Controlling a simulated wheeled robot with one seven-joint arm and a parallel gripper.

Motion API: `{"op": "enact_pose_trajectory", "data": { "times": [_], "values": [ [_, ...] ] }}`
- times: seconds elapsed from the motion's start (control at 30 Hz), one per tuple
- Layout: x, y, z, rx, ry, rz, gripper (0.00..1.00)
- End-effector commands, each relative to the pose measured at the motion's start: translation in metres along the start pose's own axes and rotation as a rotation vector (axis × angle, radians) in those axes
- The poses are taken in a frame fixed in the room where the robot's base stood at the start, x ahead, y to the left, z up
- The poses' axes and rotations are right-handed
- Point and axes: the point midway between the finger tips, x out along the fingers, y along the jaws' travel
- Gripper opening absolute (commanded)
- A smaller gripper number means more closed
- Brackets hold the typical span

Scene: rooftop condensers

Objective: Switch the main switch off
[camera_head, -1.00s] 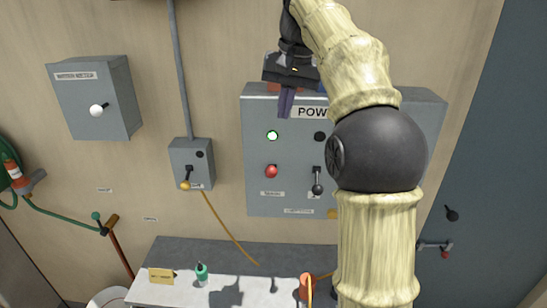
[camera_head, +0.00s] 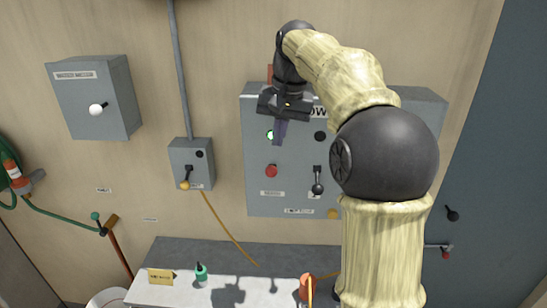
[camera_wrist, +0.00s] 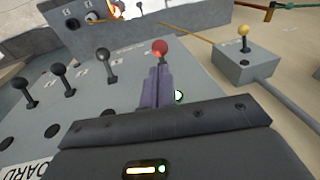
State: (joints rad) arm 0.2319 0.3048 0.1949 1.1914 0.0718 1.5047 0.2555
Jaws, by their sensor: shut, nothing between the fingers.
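The grey power board (camera_head: 258,200) hangs on the wall in the head view. A red-knobbed lever (camera_head: 271,171) sits at its left; its small label is too blurred to read, so I cannot confirm it is the main switch. Above it a lit green lamp (camera_head: 270,135) is partly hidden by my gripper (camera_head: 279,143). My gripper is shut and empty, pointing down in front of the board, with its tips a little above the red knob. In the wrist view the red knob (camera_wrist: 160,48) shows just beyond the closed fingers (camera_wrist: 158,68); contact is not visible.
A black-knobbed lever (camera_head: 318,188) is right of the red one; several more show in the wrist view (camera_wrist: 62,72). A small box with a yellow lever (camera_head: 185,184) and a larger box with a white knob (camera_head: 97,110) hang left. A bench (camera_head: 180,292) stands below.

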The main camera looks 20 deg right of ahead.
Motion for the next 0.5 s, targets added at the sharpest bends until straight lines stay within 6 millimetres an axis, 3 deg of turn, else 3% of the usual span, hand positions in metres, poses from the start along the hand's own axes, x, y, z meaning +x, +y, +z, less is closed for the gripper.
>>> {"op": "enact_pose_trajectory", "data": {
  "times": [0.3,0.5],
  "values": [
    [0.046,0.000,0.001,-0.001,-0.003,0.001,0.00],
    [0.063,0.000,0.000,0.000,-0.001,0.000,0.00]
  ]
}}
